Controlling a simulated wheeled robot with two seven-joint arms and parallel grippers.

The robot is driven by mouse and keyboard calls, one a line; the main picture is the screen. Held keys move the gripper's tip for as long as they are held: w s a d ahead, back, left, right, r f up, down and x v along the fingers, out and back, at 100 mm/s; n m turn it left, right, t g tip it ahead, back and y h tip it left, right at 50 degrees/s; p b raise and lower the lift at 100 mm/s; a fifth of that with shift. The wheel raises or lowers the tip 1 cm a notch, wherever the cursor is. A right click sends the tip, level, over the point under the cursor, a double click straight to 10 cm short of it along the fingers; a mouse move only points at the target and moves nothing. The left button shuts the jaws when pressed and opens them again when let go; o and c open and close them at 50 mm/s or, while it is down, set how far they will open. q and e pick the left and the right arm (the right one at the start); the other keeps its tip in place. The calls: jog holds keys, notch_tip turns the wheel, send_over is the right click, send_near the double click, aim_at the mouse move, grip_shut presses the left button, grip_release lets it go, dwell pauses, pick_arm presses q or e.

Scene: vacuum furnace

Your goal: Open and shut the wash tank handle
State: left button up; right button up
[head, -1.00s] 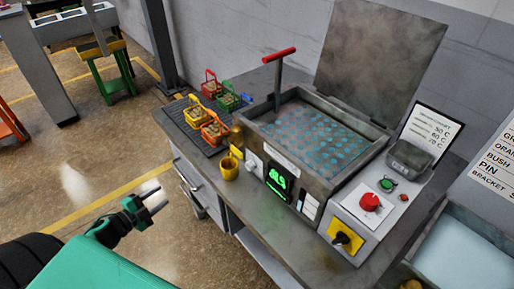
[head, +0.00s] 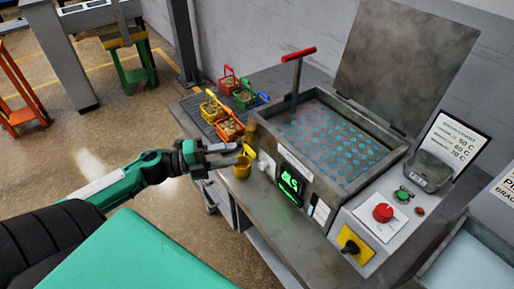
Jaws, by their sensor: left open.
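The wash tank (head: 345,185) is a grey metal box on the bench with its lid (head: 405,62) raised. A lever with a red grip (head: 300,54) stands upright at its back left corner. A small yellow lever (head: 250,151) sits at the tank's front left corner by a brass-coloured fitting. I cannot tell which of these is the handle. My left gripper (head: 231,156) is open and empty, its fingers pointing right, just left of the yellow lever and by the yellow cup (head: 242,171). Contact cannot be told. My right gripper is out of view.
Small coloured baskets (head: 229,126) stand on a dark mat behind the gripper.

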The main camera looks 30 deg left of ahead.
aim_at(248, 151)
pick_arm(q)
jog(key=p+x, duration=0.1)
jog(key=x, duration=0.6)
jog(key=shift+p, duration=0.4)
jog(key=shift+w+d+f, duration=0.1)
jog(key=shift+w+d, duration=0.3)
jog(key=shift+w, duration=0.05)
grip_shut()
